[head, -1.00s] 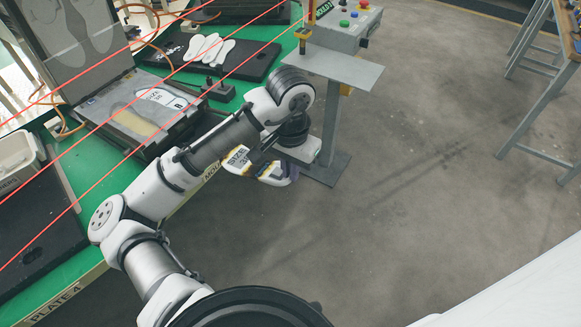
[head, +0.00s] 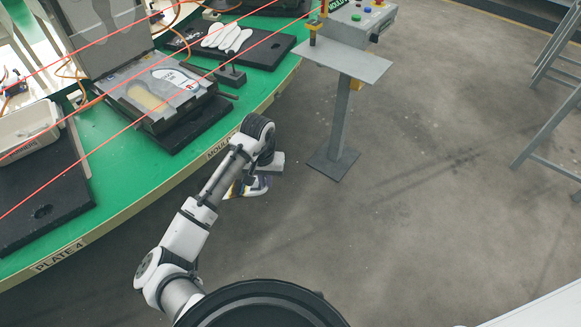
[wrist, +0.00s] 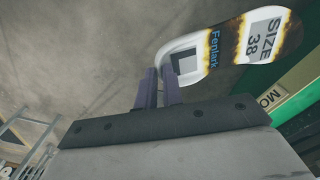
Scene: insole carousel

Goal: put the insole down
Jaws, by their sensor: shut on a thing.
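The insole (wrist: 235,42) is white and dark with a flame-like pattern, and it reads "SIZE 38" and "Fenlark" in the wrist view. My gripper (wrist: 161,85) is shut on one end of it, with two dark purple fingers. In the head view the insole (head: 250,187) shows only partly below my wrist, out past the edge of the green table (head: 110,222) and above the grey floor. My arm hides the rest of it there, and the fingers cannot be made out in that view.
An open mould (head: 160,92) stands on the green table, with a small dark block (head: 231,76) near it. Several white insoles (head: 226,38) lie on a black plate behind. A control-box stand (head: 352,62) is on the right. Red lines cross over the table.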

